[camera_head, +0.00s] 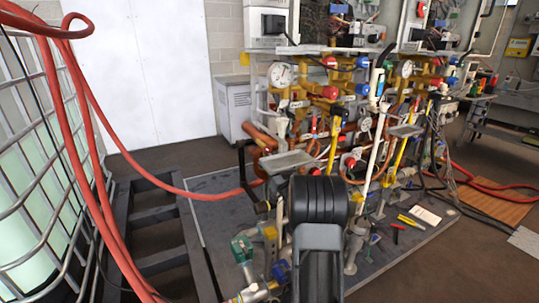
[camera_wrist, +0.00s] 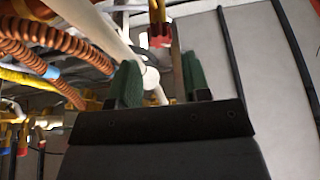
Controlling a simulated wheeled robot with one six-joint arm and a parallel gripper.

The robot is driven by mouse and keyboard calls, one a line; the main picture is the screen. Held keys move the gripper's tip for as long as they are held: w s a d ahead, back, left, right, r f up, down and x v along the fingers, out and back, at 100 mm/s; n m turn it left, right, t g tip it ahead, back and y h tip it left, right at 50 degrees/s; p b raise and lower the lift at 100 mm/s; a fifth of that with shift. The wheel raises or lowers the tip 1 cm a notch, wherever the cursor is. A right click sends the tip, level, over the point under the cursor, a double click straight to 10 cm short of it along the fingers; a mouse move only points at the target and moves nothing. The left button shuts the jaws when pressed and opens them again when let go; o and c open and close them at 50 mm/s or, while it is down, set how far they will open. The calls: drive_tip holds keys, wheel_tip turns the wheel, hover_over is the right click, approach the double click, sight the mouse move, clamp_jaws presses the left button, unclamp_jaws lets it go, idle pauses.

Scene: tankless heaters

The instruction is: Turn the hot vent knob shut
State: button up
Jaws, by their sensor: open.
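My gripper (camera_wrist: 160,80) is open in the wrist view, its two green-padded fingers apart with no knob between them. A red knob or handle (camera_wrist: 160,38) shows beyond the fingertips, near the top of the wrist view, apart from them. In the head view, several red knobs sit on the brass and copper piping, among them an upper one (camera_head: 329,61), one just below it (camera_head: 330,92) and a low one (camera_head: 351,164). I cannot tell which is the hot vent knob. My black arm hides the gripper in the head view.
A white pipe (camera_wrist: 100,28) slants close to the left finger, with ribbed copper hoses (camera_wrist: 45,38) farther left. Pressure gauges (camera_head: 281,74) and blue knobs crowd the rack. A red hose (camera_head: 95,150) and a wire cage (camera_head: 40,170) stand at the left.

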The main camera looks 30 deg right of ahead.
sight(267, 152)
drive_tip(key=shift+x, duration=3.05)
drive_tip(key=c, duration=0.7)
drive_tip(key=shift+o, duration=0.2)
drive_tip(key=shift+m, duration=0.5)
drive_tip(key=m+g+h+b, duration=0.1)
drive_tip(key=m+h+b, duration=0.1)
drive_tip(key=m, duration=0.3)
drive_tip(key=shift+a+h, duration=0.15)
drive_tip(key=shift+h, duration=0.25)
drive_tip(key=shift+a+r+m+g+h+b, duration=0.1)
drive_tip(key=shift+m+g+h+b, duration=0.4)
drive_tip(key=shift+m, duration=1.1)
drive_tip(key=shift+a+r+m+g+h+b, duration=0.1)
drive_tip(key=shift+m+g+h+b, duration=0.4)
drive_tip(key=shift+m, duration=1.1)
